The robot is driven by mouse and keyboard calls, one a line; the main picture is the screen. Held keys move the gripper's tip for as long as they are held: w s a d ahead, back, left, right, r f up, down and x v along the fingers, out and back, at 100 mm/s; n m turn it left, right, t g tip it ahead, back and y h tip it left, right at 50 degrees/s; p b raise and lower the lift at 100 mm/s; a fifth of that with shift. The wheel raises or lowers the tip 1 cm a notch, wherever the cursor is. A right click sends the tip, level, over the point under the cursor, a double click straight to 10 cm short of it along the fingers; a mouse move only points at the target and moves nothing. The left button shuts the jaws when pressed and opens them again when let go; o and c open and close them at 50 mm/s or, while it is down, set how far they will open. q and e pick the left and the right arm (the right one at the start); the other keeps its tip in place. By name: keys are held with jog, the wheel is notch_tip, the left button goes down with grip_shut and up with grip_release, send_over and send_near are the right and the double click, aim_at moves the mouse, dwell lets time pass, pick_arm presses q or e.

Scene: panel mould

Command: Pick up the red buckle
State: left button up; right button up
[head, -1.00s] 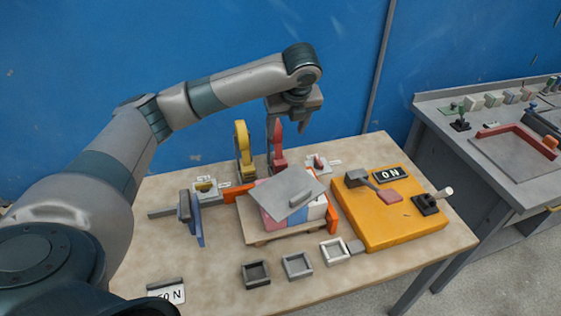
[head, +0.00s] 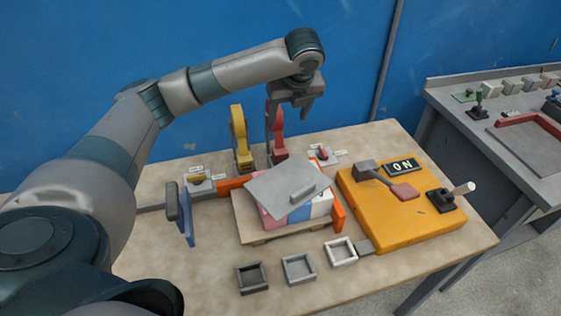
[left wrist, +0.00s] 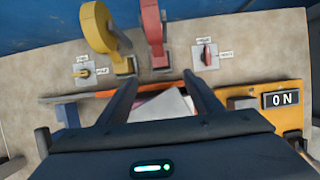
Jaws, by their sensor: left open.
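An upright red piece (head: 278,135) stands at the back of the table, right of an upright yellow one. I cannot tell for sure which is the red buckle. My left gripper (head: 290,110) hangs over the back of the table by the upright red piece. Its fingers (left wrist: 160,78) are apart with nothing held between them. My right gripper is not in view.
A tilted grey plate (head: 280,188) lies on a pink, white and blue block at mid-table. An orange box (head: 390,225) with an ON sign stands right. The yellow piece (head: 239,135) stands close left. Several small square trays (head: 299,269) line the front.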

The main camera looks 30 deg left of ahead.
pick_arm(q)
notch_tip(320, 180, down, 3)
jog(key=shift+w+f+b, duration=0.1)
jog(key=shift+f+b, duration=0.05)
jog(key=shift+b, duration=1.05)
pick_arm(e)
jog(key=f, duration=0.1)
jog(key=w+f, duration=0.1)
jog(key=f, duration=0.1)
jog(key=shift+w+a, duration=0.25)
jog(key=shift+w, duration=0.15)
pick_arm(q)
jog(key=shift+a+f, duration=0.1)
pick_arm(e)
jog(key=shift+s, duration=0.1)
pick_arm(q)
jog(key=p, duration=0.2)
send_near(281, 150)
jog(key=x, duration=0.4)
jog(key=shift+w+f+p, duration=0.1)
jog(key=shift+f+p, duration=0.15)
jog(key=shift+p, duration=0.1)
jog(key=shift+w+a+f, duration=0.1)
jog(key=shift+f, duration=0.15)
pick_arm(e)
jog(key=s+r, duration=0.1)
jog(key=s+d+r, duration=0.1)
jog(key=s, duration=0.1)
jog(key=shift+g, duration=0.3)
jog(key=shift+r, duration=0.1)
